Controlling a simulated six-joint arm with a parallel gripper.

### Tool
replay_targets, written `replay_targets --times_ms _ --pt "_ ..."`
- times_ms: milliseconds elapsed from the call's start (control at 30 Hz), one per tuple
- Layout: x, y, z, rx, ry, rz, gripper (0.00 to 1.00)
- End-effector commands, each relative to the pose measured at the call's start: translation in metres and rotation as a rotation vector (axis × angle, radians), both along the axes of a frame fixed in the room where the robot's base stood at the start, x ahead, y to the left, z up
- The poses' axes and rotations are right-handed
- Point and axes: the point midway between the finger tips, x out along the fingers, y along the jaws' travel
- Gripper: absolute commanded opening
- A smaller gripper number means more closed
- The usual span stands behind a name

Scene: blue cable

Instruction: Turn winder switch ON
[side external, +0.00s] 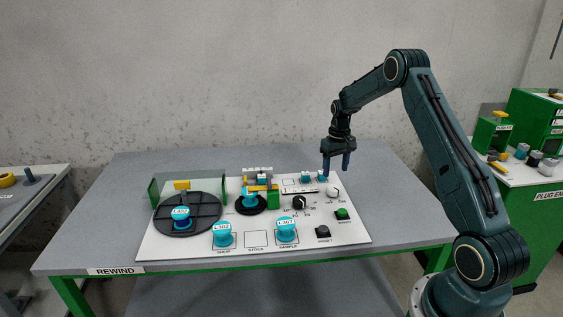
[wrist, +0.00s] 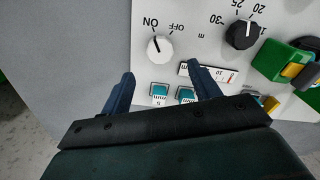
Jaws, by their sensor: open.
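The winder switch is a white round knob (wrist: 160,48) with ON and OFF printed beside it in the wrist view. A short dark mark shows on it, but I cannot tell for sure which label it points to. The knob also shows on the white panel (side external: 160,247) in the side view (side external: 333,191). My gripper (side external: 335,172) is open and points down above the panel's back right part, near the knob. In the wrist view its fingers (wrist: 160,72) are spread apart with nothing between them, and the knob lies just beyond the fingertips.
A black numbered dial (side external: 299,203) sits left of the knob. Teal blocks (side external: 305,178) stand at the panel's back edge. Black (side external: 323,231) and green (side external: 342,214) buttons are in front. A black reel (side external: 187,222) and several teal labelled pieces stand further left. The grey table (side external: 110,190) around is clear.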

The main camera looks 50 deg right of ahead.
Motion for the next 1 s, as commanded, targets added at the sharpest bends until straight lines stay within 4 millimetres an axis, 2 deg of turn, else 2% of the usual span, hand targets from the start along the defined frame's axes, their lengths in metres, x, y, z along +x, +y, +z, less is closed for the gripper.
replay_targets --times_ms 33,200,400,1000 --pt "0.001 0.000 0.010 -0.002 -0.003 0.000 0.62" --pt "0.000 0.000 0.036 -0.002 -0.003 0.000 0.62" --pt "0.000 0.000 0.054 -0.002 -0.002 0.001 0.62" --pt "0.000 0.004 0.064 -0.003 -0.004 0.004 0.62"
